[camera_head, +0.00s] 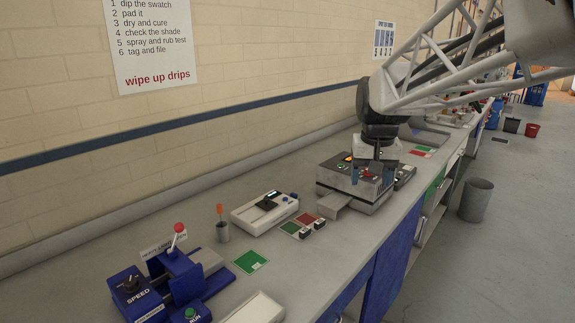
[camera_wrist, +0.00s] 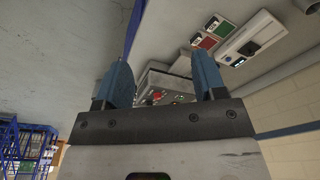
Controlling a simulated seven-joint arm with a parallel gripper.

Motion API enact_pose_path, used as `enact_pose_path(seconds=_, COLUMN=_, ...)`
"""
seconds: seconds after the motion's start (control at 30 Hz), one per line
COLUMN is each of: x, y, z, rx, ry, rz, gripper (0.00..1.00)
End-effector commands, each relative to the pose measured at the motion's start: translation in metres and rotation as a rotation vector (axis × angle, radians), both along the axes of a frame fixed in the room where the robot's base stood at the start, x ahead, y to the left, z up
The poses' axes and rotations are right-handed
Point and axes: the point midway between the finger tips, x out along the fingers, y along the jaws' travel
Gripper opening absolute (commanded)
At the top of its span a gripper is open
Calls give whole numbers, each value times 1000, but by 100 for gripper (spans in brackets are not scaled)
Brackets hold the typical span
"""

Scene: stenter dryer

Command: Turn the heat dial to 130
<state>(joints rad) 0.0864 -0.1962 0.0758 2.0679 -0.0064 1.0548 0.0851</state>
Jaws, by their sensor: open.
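The grey dryer (camera_head: 348,204) stands on the bench, with a small orange display (camera_head: 346,158) and red controls (camera_head: 367,174) on its panel. My gripper (camera_head: 371,177) is over the panel, its two blue fingers apart with nothing held between them. In the wrist view my gripper (camera_wrist: 161,62) is open, and part of the dryer (camera_wrist: 168,84) shows between the fingers with a red control (camera_wrist: 156,97). The heat dial cannot be told apart from the other controls, and its setting is not readable. My gripper hides part of the panel.
A white instrument (camera_head: 264,212) and red and green swatches (camera_head: 305,220) lie left of the dryer. A blue machine (camera_head: 170,285) with a red-knobbed lever and a cup (camera_head: 222,232) stand nearer. The wall runs behind the bench. A grey bin (camera_head: 476,200) stands on the floor.

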Motion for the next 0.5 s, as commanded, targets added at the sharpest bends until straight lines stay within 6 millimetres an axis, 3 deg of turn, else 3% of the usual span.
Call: enact_pose_path(seconds=0.5, x=133, y=-38, z=1, rx=10, ry=44, rz=-71, gripper=64)
